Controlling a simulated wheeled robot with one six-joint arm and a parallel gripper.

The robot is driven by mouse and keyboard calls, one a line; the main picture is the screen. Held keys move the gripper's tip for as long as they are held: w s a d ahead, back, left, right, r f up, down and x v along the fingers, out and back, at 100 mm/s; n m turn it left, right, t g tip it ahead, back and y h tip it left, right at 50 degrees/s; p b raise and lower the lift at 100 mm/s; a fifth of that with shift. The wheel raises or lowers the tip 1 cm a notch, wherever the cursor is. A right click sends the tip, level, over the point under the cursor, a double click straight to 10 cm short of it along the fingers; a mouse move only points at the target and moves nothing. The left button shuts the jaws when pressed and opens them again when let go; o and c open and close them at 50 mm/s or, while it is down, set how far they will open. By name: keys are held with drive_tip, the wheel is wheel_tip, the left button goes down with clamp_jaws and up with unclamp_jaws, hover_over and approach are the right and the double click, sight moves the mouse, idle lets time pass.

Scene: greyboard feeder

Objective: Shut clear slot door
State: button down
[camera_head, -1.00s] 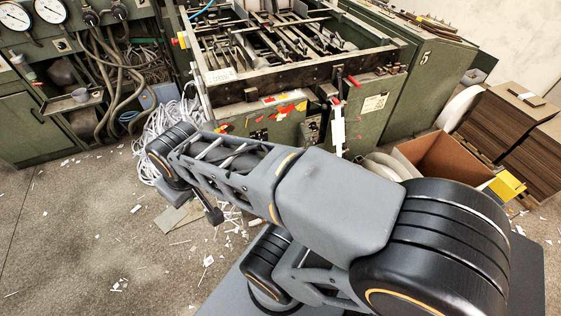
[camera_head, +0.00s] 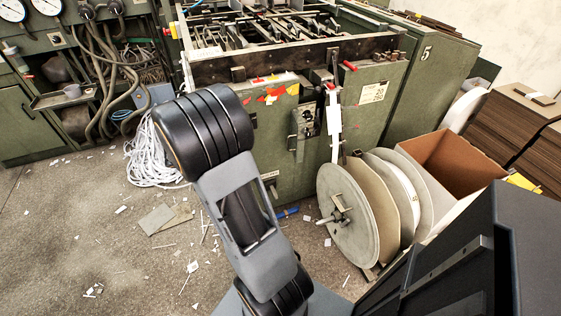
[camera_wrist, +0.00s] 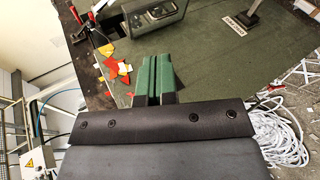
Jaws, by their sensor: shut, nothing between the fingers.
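The green feeder machine (camera_head: 275,165) stands in front of me, and its front panel (camera_wrist: 215,65) fills much of the wrist view. A small grey metal housing with a dark recess (camera_wrist: 155,14) sits on that panel, beyond my fingertips. I cannot make out a clear slot door with certainty in either view. My gripper (camera_wrist: 156,66) shows in the wrist view with its two fingers together, empty, pointing at the panel. Whether the fingertips touch the panel cannot be told. In the head view my gripper is not visible, and my arm covers part of the machine's front.
Large reels (camera_head: 349,215) and an open cardboard box (camera_head: 455,160) stand at the machine's right. White cord (camera_head: 153,155) lies heaped on its left. Gauges and hoses (camera_head: 105,85) are farther left. The floor at left is open, with paper scraps.

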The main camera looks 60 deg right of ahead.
drive_tip(key=w+d+f+n+h+b, duration=0.1)
drive_tip(key=w+d+f+h+b, duration=0.15)
drive_tip(key=d+f, duration=0.4)
drive_tip(key=w+d+f+h+b, duration=0.2)
drive_tip(key=d+f+h+b, duration=0.25)
drive_tip(key=f, duration=0.35)
drive_tip(key=s+f+b+x, duration=0.1)
drive_tip(key=s+x, duration=0.1)
drive_tip(key=x, duration=1.1)
drive_tip(key=shift+s+f+t+y, duration=0.25)
drive_tip(key=shift+f+t+y, duration=0.05)
drive_tip(key=shift+t+y, duration=0.1)
drive_tip(key=shift+s+a+b, duration=0.1)
drive_tip(key=shift+b, duration=0.4)
